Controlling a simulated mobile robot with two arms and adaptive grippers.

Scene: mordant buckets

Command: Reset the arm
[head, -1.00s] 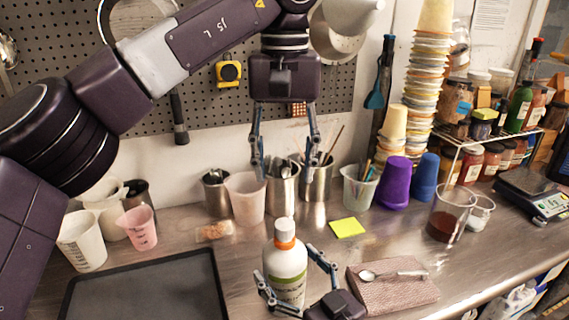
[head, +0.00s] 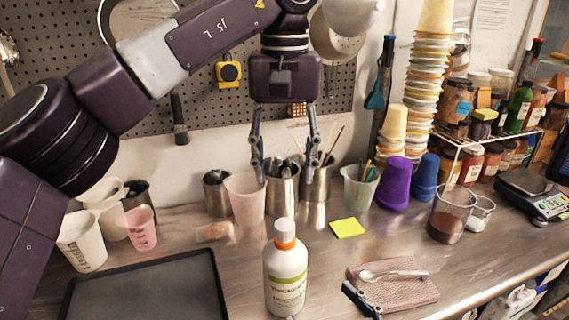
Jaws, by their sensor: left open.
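My left gripper (head: 284,165) hangs with its fingers pointing down and spread apart. It is empty, in front of the back wall and above the metal cups. A white bottle (head: 285,275) with an orange and white cap and a green label stands upright at the front middle of the bench, apart from both grippers.
A black tray (head: 150,290) lies at the front left. Metal cups (head: 283,190) and plastic beakers line the back. The folded cloth (head: 400,292) with a spoon on it lies front right, near a beaker (head: 447,220) of dark contents. Shelved jars stand at the right.

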